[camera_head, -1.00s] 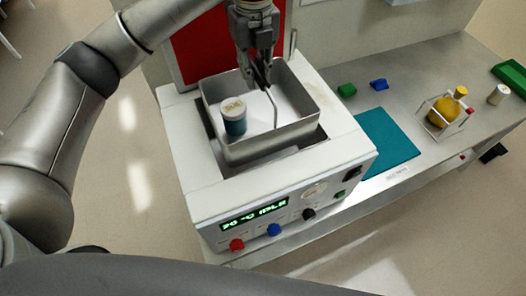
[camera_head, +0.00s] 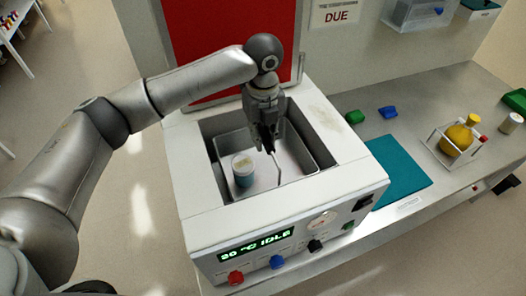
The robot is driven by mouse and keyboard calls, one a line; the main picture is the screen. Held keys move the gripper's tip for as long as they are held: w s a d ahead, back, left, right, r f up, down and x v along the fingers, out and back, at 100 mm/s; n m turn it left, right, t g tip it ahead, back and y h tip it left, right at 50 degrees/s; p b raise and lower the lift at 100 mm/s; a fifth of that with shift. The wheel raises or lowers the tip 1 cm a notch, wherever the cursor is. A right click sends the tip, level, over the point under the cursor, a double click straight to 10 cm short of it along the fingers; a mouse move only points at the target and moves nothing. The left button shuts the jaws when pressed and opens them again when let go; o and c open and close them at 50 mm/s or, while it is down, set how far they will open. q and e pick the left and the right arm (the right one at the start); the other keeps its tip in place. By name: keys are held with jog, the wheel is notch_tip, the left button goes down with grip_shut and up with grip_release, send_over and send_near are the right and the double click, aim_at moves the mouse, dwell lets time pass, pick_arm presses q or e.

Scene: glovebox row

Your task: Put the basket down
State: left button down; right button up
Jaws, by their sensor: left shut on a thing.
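The grey metal basket (camera_head: 292,166) sits down inside the square well of a white bench unit (camera_head: 345,187) in the head view. A jar with a pale lid and blue-green body (camera_head: 243,171) stands in the basket's left part. My left gripper (camera_head: 269,146) points down over the basket and is shut on its thin handle (camera_head: 277,167). The gripper and well edges hide part of the basket. I cannot tell whether its underside touches the well floor. My right gripper is out of view.
The unit's red lid (camera_head: 205,45) stands open behind the well. To the right, the bench holds a teal mat (camera_head: 400,172), green (camera_head: 354,117) and blue (camera_head: 388,112) pieces, a yellow flask in a wire stand (camera_head: 457,138) and a white jar (camera_head: 510,123).

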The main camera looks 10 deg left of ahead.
pick_arm(q)
notch_tip(320, 180, down, 5)
jog(key=shift+w+r+p, duration=0.1)
jog(key=shift+r+p, duration=0.05)
jog(key=shift+p, duration=0.35)
jog(key=c, duration=1.4)
grip_release()
jog(key=shift+o, duration=0.2)
notch_tip(320, 180, up, 11)
jog(key=b, duration=0.3)
jog(key=shift+r, duration=0.5)
